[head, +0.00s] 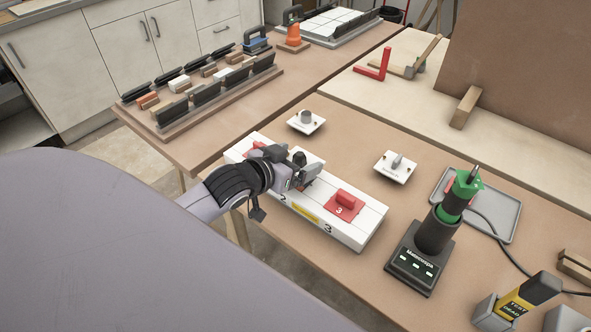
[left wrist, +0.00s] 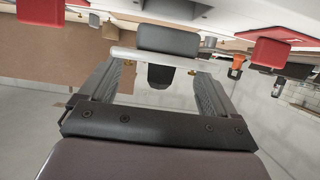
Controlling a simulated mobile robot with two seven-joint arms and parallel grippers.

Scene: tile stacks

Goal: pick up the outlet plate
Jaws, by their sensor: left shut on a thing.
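My left gripper (head: 302,172) reaches in from the left over the long white box (head: 350,232). It is shut on the outlet plate, whose black block (head: 299,157) stands up between the fingers. In the left wrist view the white outlet plate (left wrist: 165,61) shows edge-on between both fingers, with small brass screws and black parts above and below. The gripper hides most of the plate in the head view. I cannot tell whether it touches the box. My right gripper is not in view.
Red switch plates (head: 344,203) sit on the box on either side of my gripper. A white plate with a round knob (head: 306,118) and a lever plate (head: 395,167) lie behind. A screwdriver in a black stand (head: 420,256) and a grey tray (head: 502,212) are to the right.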

